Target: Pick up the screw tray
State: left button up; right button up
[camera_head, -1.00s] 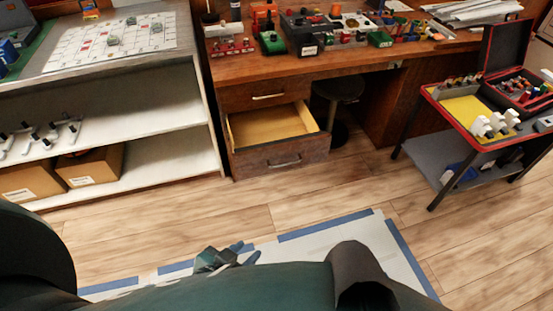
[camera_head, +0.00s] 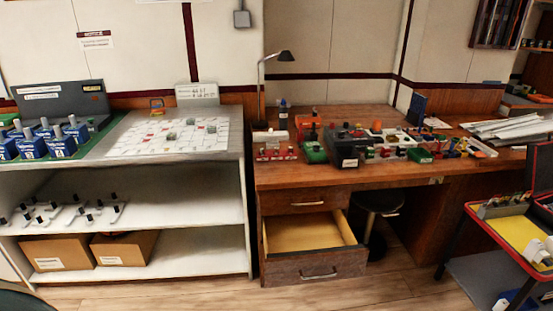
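I cannot tell for sure which item is the screw tray. A dark grey bin (camera_head: 349,150) with a white label stands on the wooden desk (camera_head: 300,178), with small parts around and on it. A red rack of small white-topped parts (camera_head: 274,150) and a small green bin (camera_head: 314,152) stand to its left. Another small green bin (camera_head: 421,156) stands to its right. Neither of my grippers shows in the head view.
An open, empty-looking drawer (camera_head: 308,233) sticks out below the desk. A dark stool (camera_head: 378,200) stands beside it. A white shelf unit (camera_head: 190,215) is at left, and a red-edged cart (camera_head: 515,240) at right.

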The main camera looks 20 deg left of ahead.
aim_at(268, 157)
jog(key=i+j+z, duration=0.1)
jog(key=j+z, duration=0.15)
jog(key=z, duration=0.15)
jog(key=j+z, duration=0.25)
jog(key=z, duration=0.2)
jog(key=j+z, duration=0.35)
jog(key=j, duration=0.75)
jog(key=k+j+z, duration=0.15)
jog(key=j, duration=0.95)
jog(key=i, duration=0.05)
